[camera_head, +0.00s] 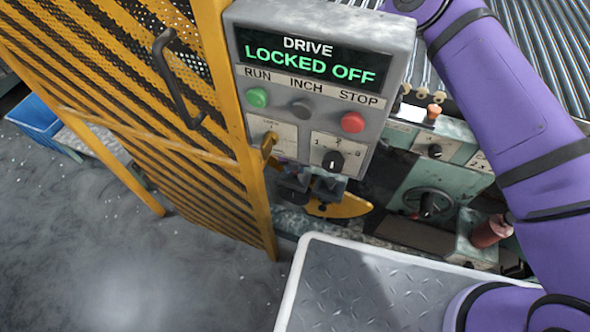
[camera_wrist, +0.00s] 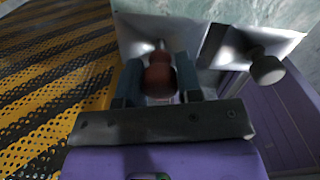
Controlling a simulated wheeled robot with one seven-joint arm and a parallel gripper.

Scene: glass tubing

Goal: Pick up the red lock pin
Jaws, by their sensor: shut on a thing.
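The red lock pin (camera_wrist: 158,76) shows in the wrist view as a dull red rounded head with a pale metal tip beyond it. My gripper (camera_wrist: 158,84) has one finger on each side of the red head and is shut on it. The pin's tip points to a grey metal bracket (camera_wrist: 140,28), and I cannot tell whether it sits in the bracket or is clear of it.
A grey control box (camera_head: 315,95) reads "DRIVE LOCKED OFF". A yellow guard (camera_head: 150,110) with perforated panels stands at left. A dark knob (camera_wrist: 266,68) sits right of my gripper. A reddish cylinder (camera_head: 490,232) and a handwheel (camera_head: 430,203) are on the green machine.

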